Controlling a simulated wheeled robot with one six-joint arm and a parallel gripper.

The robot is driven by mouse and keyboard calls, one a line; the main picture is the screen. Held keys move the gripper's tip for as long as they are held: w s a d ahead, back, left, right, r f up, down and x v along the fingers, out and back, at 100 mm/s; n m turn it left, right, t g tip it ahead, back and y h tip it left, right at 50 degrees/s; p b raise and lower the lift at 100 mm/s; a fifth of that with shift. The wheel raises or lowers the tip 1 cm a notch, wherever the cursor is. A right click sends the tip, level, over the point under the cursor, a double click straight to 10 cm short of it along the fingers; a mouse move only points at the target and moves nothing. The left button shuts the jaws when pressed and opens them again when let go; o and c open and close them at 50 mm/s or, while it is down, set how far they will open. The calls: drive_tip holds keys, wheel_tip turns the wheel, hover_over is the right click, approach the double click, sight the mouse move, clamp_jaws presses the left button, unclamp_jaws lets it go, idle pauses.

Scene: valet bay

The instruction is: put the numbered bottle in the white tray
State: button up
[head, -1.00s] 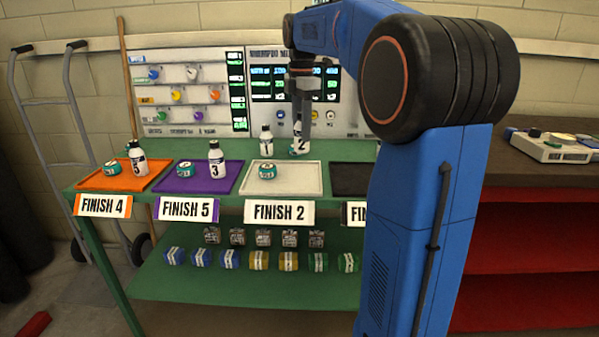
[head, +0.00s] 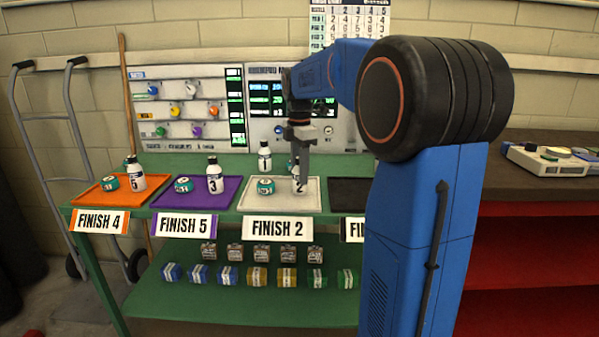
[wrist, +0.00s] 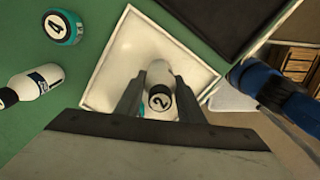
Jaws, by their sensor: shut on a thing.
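The white bottle marked 2 (head: 300,187) is upright between the fingers of my gripper (head: 300,150), which is shut on it. The wrist view shows its numbered top (wrist: 159,101) between the two fingers (wrist: 155,95). The bottle is within the outline of the white tray (head: 321,207), at its right part; the tray also shows in the wrist view (wrist: 127,45). I cannot tell whether the bottle's base touches the tray. A teal jar (head: 265,187) sits in the tray's left part. The sign FINISH 2 (head: 276,229) hangs below.
Another white bottle (head: 264,157) stands behind the tray. The wrist view shows a teal jar marked 4 (wrist: 62,27) on the green table. The purple tray (head: 228,196) and orange tray (head: 82,193) hold jars and bottles. A black tray (head: 350,190) lies right.

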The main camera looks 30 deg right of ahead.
drive_tip(key=o, duration=1.1)
drive_tip(key=shift+f, duration=0.1)
wheel_tip(320, 180, up, 12)
drive_tip(key=shift+r, duration=0.15)
drive_tip(key=s+a+f+m+t, duration=0.1)
drive_tip(key=s+a+f+m, duration=0.4)
drive_tip(key=s+f, duration=0.3)
drive_tip(key=s+a+f+m+t, duration=0.2)
drive_tip(key=s+a+f+m, duration=0.3)
drive_tip(key=s+f, duration=0.3)
drive_tip(key=s+a+f+m+t, duration=0.1)
drive_tip(key=s+a+f+m, duration=0.4)
drive_tip(key=s, duration=0.9)
drive_tip(key=shift+s+a+f+m+t, duration=0.1)
drive_tip(key=shift+a+f+m+t, duration=0.1)
drive_tip(key=shift+f+m, duration=0.4)
drive_tip(key=shift+a+f+m+t, duration=0.15)
drive_tip(key=shift+f+m+t, duration=0.05)
drive_tip(key=shift+f, duration=0.65)
